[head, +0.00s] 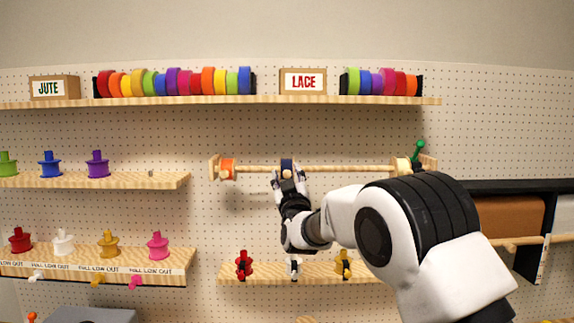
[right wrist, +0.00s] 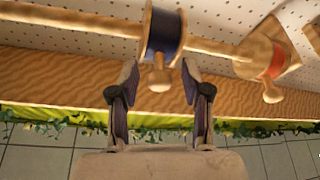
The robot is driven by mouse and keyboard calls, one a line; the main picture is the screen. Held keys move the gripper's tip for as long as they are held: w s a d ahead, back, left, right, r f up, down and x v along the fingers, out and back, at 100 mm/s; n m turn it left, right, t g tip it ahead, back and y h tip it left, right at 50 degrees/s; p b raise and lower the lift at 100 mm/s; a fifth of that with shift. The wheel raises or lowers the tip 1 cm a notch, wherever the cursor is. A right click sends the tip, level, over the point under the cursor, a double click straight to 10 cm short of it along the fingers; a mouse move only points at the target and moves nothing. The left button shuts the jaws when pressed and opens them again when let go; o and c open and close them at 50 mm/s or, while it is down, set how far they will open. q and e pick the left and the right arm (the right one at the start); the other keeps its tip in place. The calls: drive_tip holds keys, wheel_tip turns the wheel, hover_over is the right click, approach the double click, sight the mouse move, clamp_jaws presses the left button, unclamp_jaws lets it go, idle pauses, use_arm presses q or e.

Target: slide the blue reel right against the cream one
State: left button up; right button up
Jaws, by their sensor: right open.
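The blue reel (head: 287,164) is on a wooden rod, near its middle. In the right wrist view the blue reel (right wrist: 164,32) has a wooden knob (right wrist: 159,80) sticking out toward my gripper. My right gripper (head: 289,177) is in front of the blue reel. Its fingers are open, and in the right wrist view the fingertips (right wrist: 160,70) stand on either side of the knob, with gaps. The cream reel (head: 403,164) is near the rod's right end, well apart from the blue one. My left gripper is not in view.
An orange reel (head: 228,168) sits at the rod's left end. A green handled piece (head: 417,152) stands by the right end. The rod (head: 345,168) is bare between blue and cream. A shelf (head: 215,101) runs above; another, with small spools (head: 243,264), is below.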

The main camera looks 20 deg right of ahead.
drive_tip(key=shift+r, duration=0.1)
clamp_jaws()
drive_tip(key=shift+d+b, duration=0.3)
drive_tip(key=shift+b, duration=0.1)
drive_tip(key=s+d+b, duration=0.3)
drive_tip(key=d+b, duration=0.1)
drive_tip(key=d, duration=0.6)
drive_tip(key=s+d+b, duration=0.3)
drive_tip(key=d+b, duration=0.2)
drive_tip(key=d, duration=0.6)
drive_tip(key=shift+s+d, duration=0.15)
drive_tip(key=shift+d, duration=0.1)
unclamp_jaws()
